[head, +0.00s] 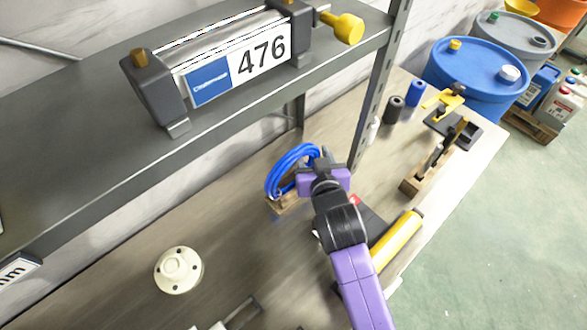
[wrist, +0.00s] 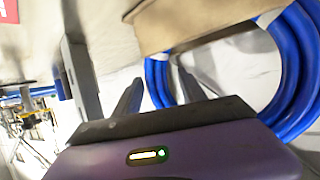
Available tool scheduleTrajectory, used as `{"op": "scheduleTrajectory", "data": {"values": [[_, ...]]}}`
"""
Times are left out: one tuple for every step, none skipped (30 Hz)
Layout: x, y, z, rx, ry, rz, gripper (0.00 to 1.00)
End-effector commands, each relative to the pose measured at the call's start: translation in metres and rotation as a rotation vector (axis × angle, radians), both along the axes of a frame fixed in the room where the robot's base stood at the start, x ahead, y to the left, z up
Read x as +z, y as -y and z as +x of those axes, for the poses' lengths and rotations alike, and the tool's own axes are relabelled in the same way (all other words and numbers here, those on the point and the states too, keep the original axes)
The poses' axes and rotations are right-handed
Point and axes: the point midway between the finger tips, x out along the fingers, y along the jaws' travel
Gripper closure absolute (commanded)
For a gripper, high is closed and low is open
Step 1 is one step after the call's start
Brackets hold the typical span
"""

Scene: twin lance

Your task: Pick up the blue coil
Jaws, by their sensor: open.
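The blue coil (head: 279,176) stands in a small wooden holder (head: 288,204) on the workbench, in the middle of the head view. My gripper (head: 321,160) is at the coil's right side; its fingertips are hard to make out there. In the wrist view, the coil (wrist: 296,60) fills the right side, beside the wooden holder (wrist: 190,22). My gripper (wrist: 158,90) is open there, with one finger on each side of the coil's left strand. I cannot tell whether either finger touches it.
A shelf (head: 70,120) with a cylinder marked 476 (head: 235,65) overhangs the bench on the left. Its upright post (head: 375,95) stands just beyond my gripper. A yellow cylinder (head: 396,240) lies to the right, and a cream flange (head: 178,270) lies front left.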

Motion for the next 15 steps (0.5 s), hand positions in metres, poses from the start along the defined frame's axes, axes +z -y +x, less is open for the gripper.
{"op": "scheduleTrajectory", "data": {"values": [[-0.0002,0.0000,0.0006,0.000,0.000,0.000,0.51],[-0.0002,-0.0001,0.0005,0.000,0.000,0.000,0.51],[-0.0003,0.0000,0.0004,0.000,0.001,0.000,0.51],[-0.0002,0.0000,0.0004,0.000,0.001,0.000,0.51],[-0.0002,0.0000,0.0004,0.000,0.001,0.000,0.51],[-0.0002,0.0001,0.0003,0.000,0.001,0.000,0.53],[-0.0001,-0.0001,0.0003,0.000,0.001,0.000,0.59],[-0.0001,0.0000,0.0002,0.000,0.001,0.000,0.65],[-0.0001,0.0000,0.0002,0.000,0.001,0.000,0.73],[-0.0001,0.0000,0.0002,0.000,0.001,0.000,0.79],[0.0000,0.0000,0.0001,0.000,0.001,0.000,0.85],[0.0000,0.0000,0.0001,0.000,0.001,0.000,0.93],[0.0000,0.0000,0.0001,0.000,0.001,0.000,0.98],[0.0000,0.0000,0.0001,0.000,0.001,0.000,1.00],[0.0000,0.0000,0.0001,0.000,0.001,0.000,1.00]]}}
